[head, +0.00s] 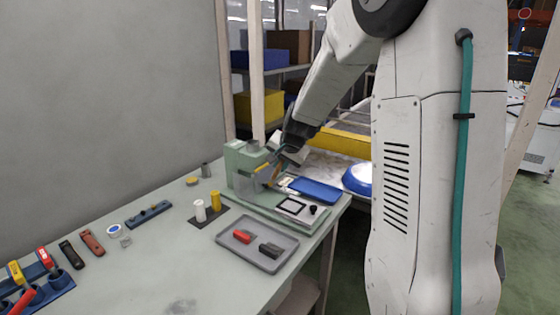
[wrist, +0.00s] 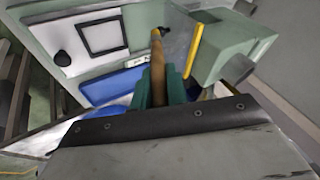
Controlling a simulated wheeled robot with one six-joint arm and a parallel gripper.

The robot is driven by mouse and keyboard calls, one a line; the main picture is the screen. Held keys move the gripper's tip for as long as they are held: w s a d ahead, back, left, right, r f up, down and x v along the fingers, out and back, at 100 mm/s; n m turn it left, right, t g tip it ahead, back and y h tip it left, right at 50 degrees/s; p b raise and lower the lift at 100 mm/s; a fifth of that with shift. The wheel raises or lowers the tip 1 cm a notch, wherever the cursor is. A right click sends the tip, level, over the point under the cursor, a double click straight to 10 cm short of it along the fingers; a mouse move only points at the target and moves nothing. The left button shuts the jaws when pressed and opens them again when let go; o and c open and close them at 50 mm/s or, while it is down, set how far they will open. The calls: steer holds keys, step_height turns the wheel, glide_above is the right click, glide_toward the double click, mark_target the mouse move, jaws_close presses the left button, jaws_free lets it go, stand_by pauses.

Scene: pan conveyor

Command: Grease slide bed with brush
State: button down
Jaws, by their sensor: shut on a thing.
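My gripper (wrist: 160,80) shows teal fingers in the wrist view, shut on a brush (wrist: 157,52) with a tan wooden handle. The handle points away from me, over the pale bed of the green machine; its bristles cannot be made out. In the head view my gripper (head: 281,162) is beside the green machine (head: 240,172), above its bed. The light slide bed (head: 317,221) extends to the right and carries a black square frame (head: 291,206) and a black knob (head: 312,210). These also show in the wrist view as the frame (wrist: 83,38) and knob (wrist: 62,58).
A blue tray (head: 316,191) lies behind the bed. Several tools line the left of the bench. A yellow bar (wrist: 194,48) is close right of the brush.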

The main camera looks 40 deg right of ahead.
steer(key=shift+f, duration=3.4)
steer(key=shift+f, duration=0.85)
steer(key=shift+w+d+r, duration=0.1)
steer(key=shift+w+d, duration=0.15)
steer(key=shift+d, duration=0.55)
steer(key=shift+w+d, duration=0.3)
steer(key=shift+d, duration=0.5)
steer(key=shift+w+d, duration=0.25)
steer(key=shift+d, duration=0.5)
steer(key=shift+w+d, duration=0.3)
steer(key=shift+d, duration=0.5)
steer(key=shift+s+a, duration=0.3)
steer(key=shift+a, duration=0.55)
steer(key=shift+s+a, duration=0.3)
steer(key=shift+a, duration=0.5)
steer(key=shift+a, duration=0.1)
steer(key=shift+s+a, duration=0.3)
steer(key=shift+a, duration=0.45)
steer(key=shift+s+a, duration=0.25)
steer(key=shift+a, duration=0.45)
steer(key=shift+w+d, duration=0.3)
steer(key=shift+d, duration=0.55)
steer(key=shift+w+d, duration=0.3)
steer(key=shift+d, duration=0.55)
